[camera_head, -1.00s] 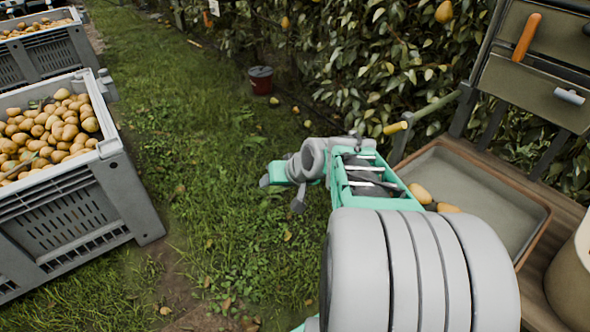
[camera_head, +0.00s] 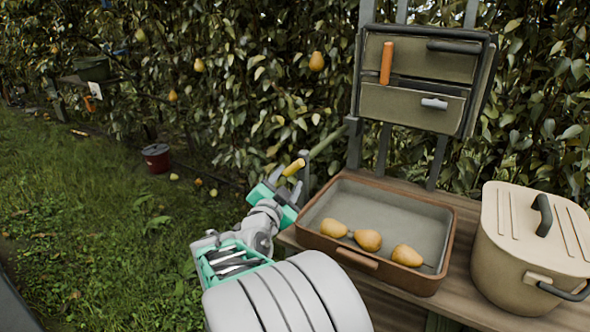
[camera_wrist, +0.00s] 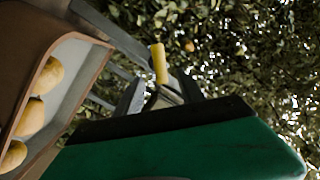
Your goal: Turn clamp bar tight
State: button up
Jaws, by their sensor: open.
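The clamp bar (camera_head: 326,143) is a thin grey-green bar with a yellow end grip (camera_head: 294,167), running from the rack post down toward the left. My gripper (camera_head: 286,182) is open just below the yellow grip, left of the tray. In the wrist view the yellow grip (camera_wrist: 159,63) appears between and beyond the two grey fingers of my gripper (camera_wrist: 160,92). I cannot tell whether a finger touches it. The fingers and my green palm hide part of the bar there.
A brown-rimmed tray (camera_head: 440,207) with three pears stands on the wooden bench, close right of my gripper. A beige lidded pot (camera_head: 510,265) stands farther right. A drawer rack (camera_head: 415,80) rises behind the tray. A red bucket (camera_head: 156,158) stands on open grass at left.

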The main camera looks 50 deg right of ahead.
aim_at(294, 169)
jog(key=shift+m, duration=0.4)
jog(key=x, duration=0.8)
jog(key=shift+a, duration=0.1)
jog(key=shift+f, duration=0.1)
grip_shut()
jog(key=shift+a, duration=0.1)
